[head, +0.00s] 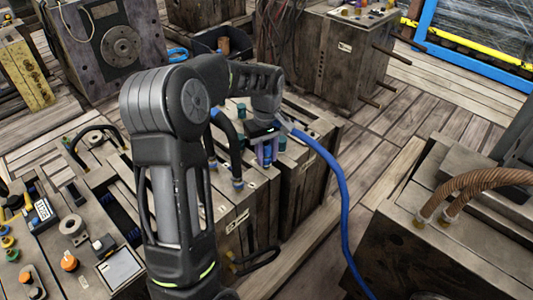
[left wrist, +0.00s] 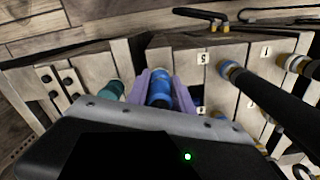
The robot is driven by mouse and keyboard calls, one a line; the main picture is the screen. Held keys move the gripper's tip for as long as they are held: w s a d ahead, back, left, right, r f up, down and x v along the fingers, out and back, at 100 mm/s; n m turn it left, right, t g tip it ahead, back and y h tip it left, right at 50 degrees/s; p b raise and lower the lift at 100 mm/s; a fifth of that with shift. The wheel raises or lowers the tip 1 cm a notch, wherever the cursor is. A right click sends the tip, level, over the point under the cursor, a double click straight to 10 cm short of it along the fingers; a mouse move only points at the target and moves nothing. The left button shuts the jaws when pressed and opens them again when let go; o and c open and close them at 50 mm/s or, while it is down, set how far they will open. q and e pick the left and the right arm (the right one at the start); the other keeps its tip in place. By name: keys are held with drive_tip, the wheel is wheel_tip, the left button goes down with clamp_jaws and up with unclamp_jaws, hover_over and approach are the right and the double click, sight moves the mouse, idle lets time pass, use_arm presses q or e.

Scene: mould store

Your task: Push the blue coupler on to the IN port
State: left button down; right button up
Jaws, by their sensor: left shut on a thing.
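My left gripper (head: 267,152) has its purple fingers shut on the blue coupler (left wrist: 160,92); they also flank it in the left wrist view (left wrist: 160,97). A blue hose (head: 343,190) runs from behind the gripper to the lower right. The coupler is over the top of a wooden mould block (head: 290,182). Its lower end is hidden, so I cannot tell whether it touches a port. A teal fitting (left wrist: 112,90) stands just left of the fingers in the wrist view. No label reading IN is legible. My right gripper is out of view.
A black hose (left wrist: 265,95) with brass and blue ends arches close right of the fingers in the wrist view. A bench (head: 85,235) with small parts is at left. Another block with a brown rope-like hose (head: 480,182) is at right. Plank floor (head: 400,135) lies between.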

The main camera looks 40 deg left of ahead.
use_arm(q)
drive_tip(key=shift+f, duration=0.55)
idle(1.4)
idle(0.6)
drive_tip(key=c, duration=1)
unclamp_jaws()
drive_tip(key=shift+f, duration=0.1)
drive_tip(key=shift+c, duration=0.2)
wheel_tip(320, 180, up, 8)
drive_tip(key=shift+f+p, duration=0.1)
drive_tip(key=shift+p, duration=0.75)
